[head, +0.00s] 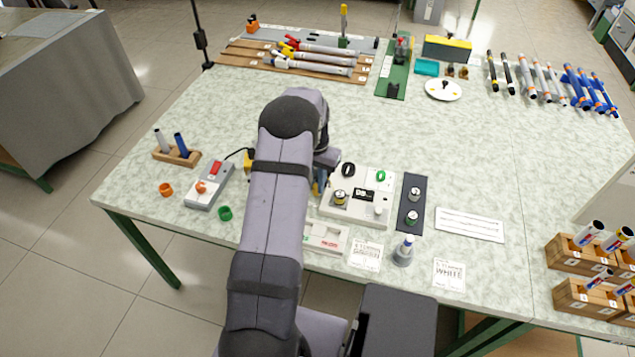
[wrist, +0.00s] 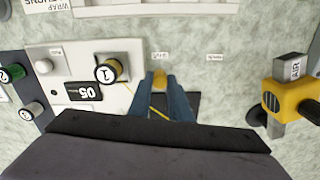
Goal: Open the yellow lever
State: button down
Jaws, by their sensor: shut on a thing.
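The yellow lever (wrist: 159,77) shows as a small yellow piece between my blue fingertips in the wrist view, beside the white panel. My gripper (wrist: 160,88) points down and is shut on it. The fingers hide most of the lever and part of a dark base under them, so its angle cannot be told. In the head view my gripper (head: 318,188) is mostly behind my arm, at the left edge of the white panel, with a bit of yellow showing there.
The white panel (head: 355,211) carries knobs and a dark display. A yellow-bodied fitting marked AIR (wrist: 288,98) stands to the right in the wrist view. A dark strip with knobs (head: 411,207) lies right of the panel. The grey box with a red switch (head: 211,186) is left of my arm.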

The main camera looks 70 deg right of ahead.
jog(key=w+m, duration=0.2)
jog(key=shift+w+a+m, duration=0.1)
jog(key=shift+a+m, duration=0.2)
jog(key=shift+a, duration=0.05)
jog(key=w+m, duration=0.2)
jog(key=shift+w+m+b, duration=0.1)
jog(key=shift+m+b, duration=0.3)
jog(key=w+m, duration=0.2)
jog(key=shift+d+m, duration=0.1)
jog(key=shift+m, duration=0.2)
jog(key=shift+w+d+m+b, duration=0.25)
jog(key=shift+w+m, duration=0.3)
jog(key=shift+m, duration=0.2)
jog(key=shift+w+d+m+b, duration=0.1)
jog(key=shift+w+d+m, duration=0.1)
jog(key=shift+w+m, duration=0.45)
jog(key=shift+s+r, duration=0.1)
jog(key=c, duration=1.6)
grip_release()
